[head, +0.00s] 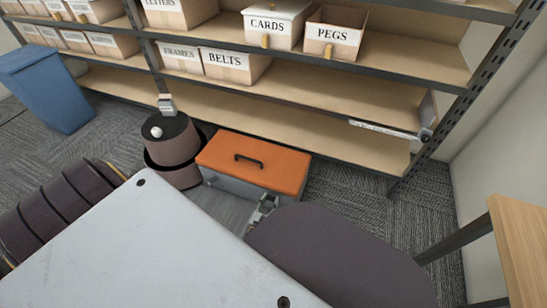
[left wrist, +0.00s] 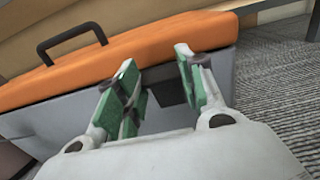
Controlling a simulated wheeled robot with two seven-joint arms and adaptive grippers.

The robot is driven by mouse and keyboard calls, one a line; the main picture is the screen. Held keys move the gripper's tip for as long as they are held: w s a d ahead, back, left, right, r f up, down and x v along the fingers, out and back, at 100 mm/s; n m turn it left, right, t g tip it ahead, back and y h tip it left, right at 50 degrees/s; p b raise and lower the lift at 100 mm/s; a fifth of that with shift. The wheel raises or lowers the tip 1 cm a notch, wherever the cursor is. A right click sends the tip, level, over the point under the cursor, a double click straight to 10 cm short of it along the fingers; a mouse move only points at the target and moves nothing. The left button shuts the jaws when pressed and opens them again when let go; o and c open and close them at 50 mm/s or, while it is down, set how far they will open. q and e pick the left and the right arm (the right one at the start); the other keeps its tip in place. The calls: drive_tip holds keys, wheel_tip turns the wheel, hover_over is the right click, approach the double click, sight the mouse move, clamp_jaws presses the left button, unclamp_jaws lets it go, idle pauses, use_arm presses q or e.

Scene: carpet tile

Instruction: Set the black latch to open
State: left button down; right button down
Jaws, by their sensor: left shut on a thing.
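A grey box with an orange lid (head: 254,160) and a black handle stands on the floor in front of the shelves. The lid is down. It also fills the middle of the left wrist view (left wrist: 75,73). The black latch (left wrist: 163,78) is on the box's grey front, just under the lid edge, and is partly hidden by my fingers. My left gripper (head: 263,211) is at the box's front right. The latch's exact position is hard to tell. My right gripper is out of view.
A dark round container (head: 172,142) with a white knob stands close to the box's left. Shelves (head: 290,115) with labelled bins run behind. A blue bin (head: 47,87) is at far left, and a wooden table edge (head: 522,235) at right. Carpet is free right of the box.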

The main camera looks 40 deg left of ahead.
use_arm(q)
drive_tip(key=s+f, duration=0.1)
drive_tip(key=f, duration=0.1)
drive_tip(key=s+f, duration=0.1)
drive_tip(key=shift+s+d+f, duration=0.2)
drive_tip(key=shift+s+d, duration=0.05)
drive_tip(key=shift+s, duration=0.1)
drive_tip(key=shift+s+f, duration=0.1)
drive_tip(key=shift+f, duration=0.4)
idle(0.6)
drive_tip(key=c, duration=0.9)
unclamp_jaws()
drive_tip(key=shift+r, duration=0.45)
drive_tip(key=shift+r, duration=4.55)
